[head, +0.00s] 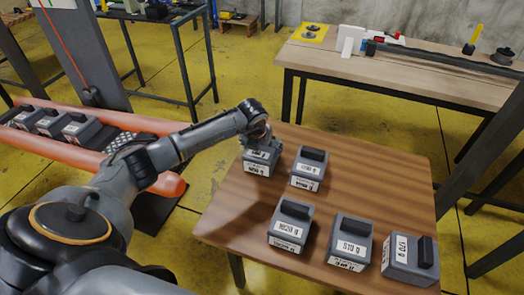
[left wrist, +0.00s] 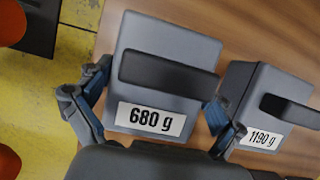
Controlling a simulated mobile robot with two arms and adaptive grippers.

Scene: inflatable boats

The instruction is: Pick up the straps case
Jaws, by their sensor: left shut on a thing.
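My left gripper (head: 259,138) reaches down over a grey case (head: 262,158) at the far left corner of the brown table. In the left wrist view the gripper (left wrist: 156,95) has a finger on each side of this case (left wrist: 205,50), shut on it. The case has a black handle and a label reading 680 g. Its front label is too small to read in the head view, so I cannot tell whether it is the straps case. It appears to be at table level. My right gripper is out of view.
A similar case (head: 308,168), labelled 1190 g in the left wrist view (left wrist: 245,80), stands close beside it. Several more cases (head: 292,222) stand along the brown table's (head: 370,180) front. An orange inflatable boat (head: 60,145) with cases lies left. A workbench (head: 400,75) stands behind.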

